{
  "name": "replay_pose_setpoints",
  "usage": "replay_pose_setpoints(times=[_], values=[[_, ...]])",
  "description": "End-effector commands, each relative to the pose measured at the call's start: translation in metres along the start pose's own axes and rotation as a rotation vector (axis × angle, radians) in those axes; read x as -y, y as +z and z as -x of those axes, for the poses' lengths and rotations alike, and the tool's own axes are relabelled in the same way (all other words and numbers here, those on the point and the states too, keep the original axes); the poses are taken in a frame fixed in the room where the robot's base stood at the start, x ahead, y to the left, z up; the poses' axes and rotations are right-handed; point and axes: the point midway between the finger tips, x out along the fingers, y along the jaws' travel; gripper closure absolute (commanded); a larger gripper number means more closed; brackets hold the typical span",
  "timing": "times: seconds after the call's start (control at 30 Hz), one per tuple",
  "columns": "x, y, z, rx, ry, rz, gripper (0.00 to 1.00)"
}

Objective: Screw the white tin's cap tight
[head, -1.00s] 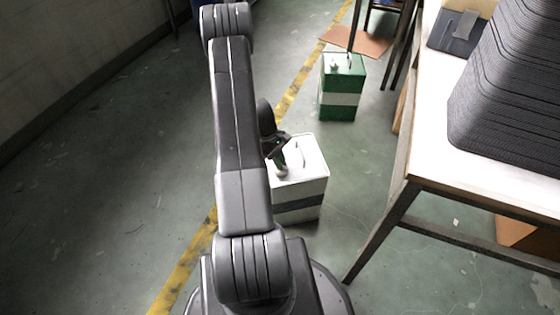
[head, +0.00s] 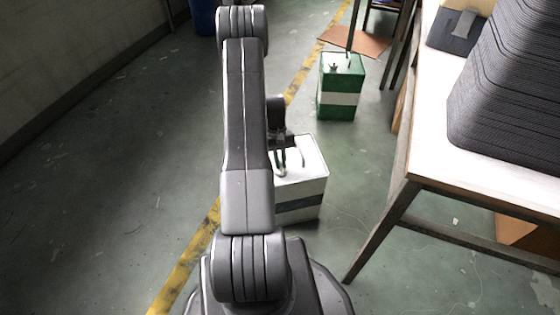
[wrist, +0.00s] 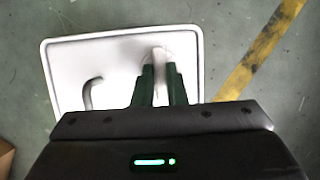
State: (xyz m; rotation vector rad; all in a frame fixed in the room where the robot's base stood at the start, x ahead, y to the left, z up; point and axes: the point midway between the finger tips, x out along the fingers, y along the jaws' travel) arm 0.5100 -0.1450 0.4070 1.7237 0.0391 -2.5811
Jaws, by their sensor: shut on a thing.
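The white tin (head: 312,183) stands upright on the floor with a dark band around its side. In the wrist view I look down on its white top (wrist: 75,58), with a curved handle (wrist: 92,92) on the left. My gripper (wrist: 160,68) points down at the top, its green fingers shut on the white cap (wrist: 158,55) right of the handle. The fingers hide part of the cap, and I cannot tell how tight it sits. In the head view, my gripper (head: 281,160) is partly hidden behind my arm.
A green tin (head: 341,72) with a white band stands farther back. A table (head: 430,150) with a stack of dark trays (head: 515,100) is on the right, its leg near the white tin. A yellow line (head: 190,262) crosses the floor. The floor on the left is clear.

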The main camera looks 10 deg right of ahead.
Motion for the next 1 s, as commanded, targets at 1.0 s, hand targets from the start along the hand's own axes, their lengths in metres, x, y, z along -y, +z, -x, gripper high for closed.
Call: replay_pose_setpoints(times=[1.0], values=[[-0.0004, -0.0001, 0.0079, -0.002, -0.006, -0.015, 0.66]])
